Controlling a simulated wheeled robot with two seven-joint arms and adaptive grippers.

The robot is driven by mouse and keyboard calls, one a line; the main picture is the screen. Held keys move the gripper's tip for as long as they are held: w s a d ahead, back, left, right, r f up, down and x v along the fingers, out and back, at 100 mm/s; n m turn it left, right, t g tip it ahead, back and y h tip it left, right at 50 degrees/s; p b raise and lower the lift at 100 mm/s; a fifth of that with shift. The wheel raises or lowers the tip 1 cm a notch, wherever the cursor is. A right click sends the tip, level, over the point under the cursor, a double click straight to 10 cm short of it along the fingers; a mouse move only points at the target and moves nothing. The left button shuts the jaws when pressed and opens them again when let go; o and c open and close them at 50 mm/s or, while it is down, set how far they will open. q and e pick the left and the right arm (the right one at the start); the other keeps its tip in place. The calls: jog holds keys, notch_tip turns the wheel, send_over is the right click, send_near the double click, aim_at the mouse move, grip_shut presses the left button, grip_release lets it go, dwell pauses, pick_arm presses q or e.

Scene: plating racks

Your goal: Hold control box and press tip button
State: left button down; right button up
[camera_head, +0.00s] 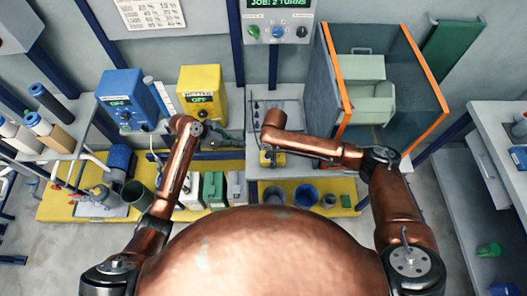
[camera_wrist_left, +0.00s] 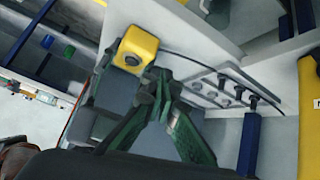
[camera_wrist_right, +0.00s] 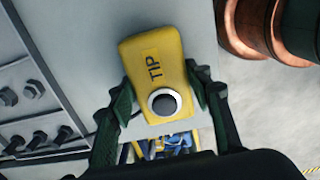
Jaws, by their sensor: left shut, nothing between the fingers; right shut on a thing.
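The control box (camera_wrist_right: 158,70) is small and yellow, marked TIP, with a dark round button (camera_wrist_right: 165,103) in a white ring. My right gripper (camera_wrist_right: 155,100) is shut on its two sides. In the head view the box (camera_head: 279,159) is below the end of my right arm, whose fingers are mostly hidden. My left gripper (camera_head: 226,137) is shut and empty, left of the box.
A grey panel (camera_wrist_left: 222,86) with several knobs lies beside the box. A blue unit (camera_head: 122,88) and a yellow unit (camera_head: 203,92) stand at left. An orange-edged bin (camera_head: 420,75) stands at right.

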pick_arm(q)
notch_tip(320, 180, up, 8)
jog(key=s+d+m+g, duration=0.1)
jog(key=s+d+m, duration=0.1)
jog(key=m, duration=0.1)
jog(key=shift+s+d+m, duration=0.3)
jog(key=shift+d, duration=0.05)
jog(key=x, duration=1)
jog(key=shift+s, duration=0.1)
notch_tip(320, 180, down, 3)
jog(key=shift+f, duration=0.55)
